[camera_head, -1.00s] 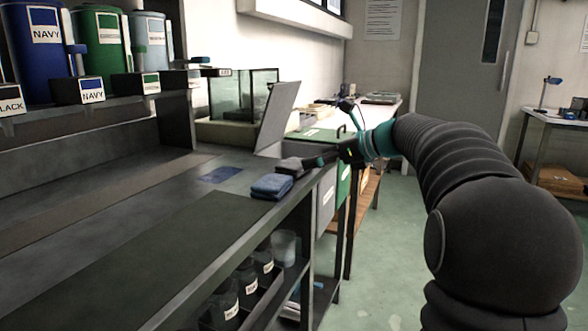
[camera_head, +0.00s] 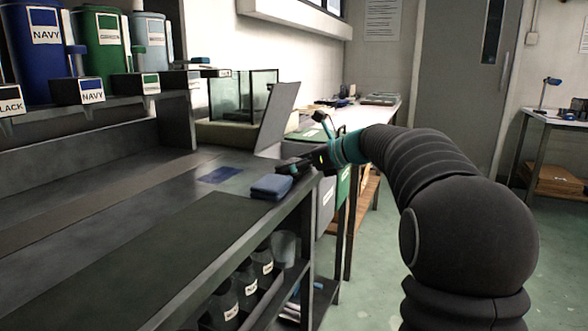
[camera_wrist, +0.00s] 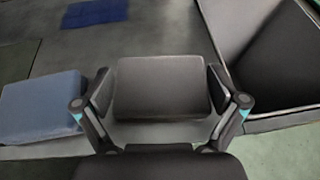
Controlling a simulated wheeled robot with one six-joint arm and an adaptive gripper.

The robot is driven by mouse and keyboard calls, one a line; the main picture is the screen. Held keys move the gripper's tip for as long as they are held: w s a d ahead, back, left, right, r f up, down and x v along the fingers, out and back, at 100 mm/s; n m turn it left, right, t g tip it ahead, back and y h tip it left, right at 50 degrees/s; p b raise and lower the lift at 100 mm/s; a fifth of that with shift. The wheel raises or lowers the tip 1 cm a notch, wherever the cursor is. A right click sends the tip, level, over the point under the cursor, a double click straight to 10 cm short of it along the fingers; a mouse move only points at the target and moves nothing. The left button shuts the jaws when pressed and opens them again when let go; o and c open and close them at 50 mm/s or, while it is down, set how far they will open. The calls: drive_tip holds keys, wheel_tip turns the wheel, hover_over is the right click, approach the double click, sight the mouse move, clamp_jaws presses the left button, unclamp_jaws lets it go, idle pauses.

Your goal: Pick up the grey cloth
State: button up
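The grey cloth (camera_wrist: 160,86) is a folded dark grey block on the bench, in the middle of the wrist view. My gripper (camera_wrist: 160,92) is open, with one finger on each side of the cloth. Narrow gaps seem to show between the finger pads and the cloth's sides. In the head view my gripper (camera_head: 297,164) is at the bench's right edge, where it hides most or all of the grey cloth.
A folded blue cloth (camera_head: 271,187) lies close to the gripper, left of it in the wrist view (camera_wrist: 40,105). A flat navy patch (camera_head: 220,174) lies on the bench. A grey bin (camera_wrist: 270,65) stands to the right. Labelled tubs line the shelf at left.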

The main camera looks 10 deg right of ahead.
drive_tip(key=c, duration=0.4)
drive_tip(key=shift+o, duration=0.2)
